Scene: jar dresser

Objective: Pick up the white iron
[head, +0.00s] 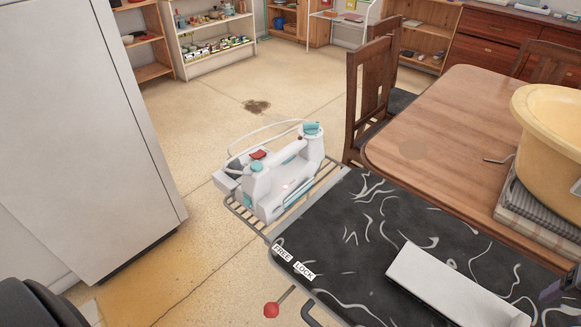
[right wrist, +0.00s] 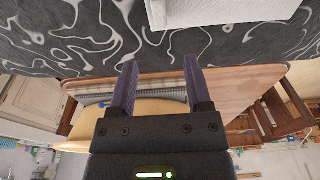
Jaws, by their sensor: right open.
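The white iron (head: 285,185) with teal parts and a red button sits on the wire rest (head: 245,215) at the far left end of the ironing board (head: 350,215). Its handle faces up and a pale cord or hose loops behind it. My right gripper shows in the right wrist view (right wrist: 158,85) with two purple fingers apart and nothing between them. It is only partly visible at the right edge of the head view, well to the right of the iron and apart from it. My left gripper is not in view.
A white box-like object (head: 450,285) lies on the board. A wooden table (head: 450,130) beyond it holds a yellow tub (head: 550,110) on folded cloth (head: 535,210). Wooden chairs (head: 368,85) stand by the table. A tall white cabinet (head: 80,130) stands left; open floor lies between.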

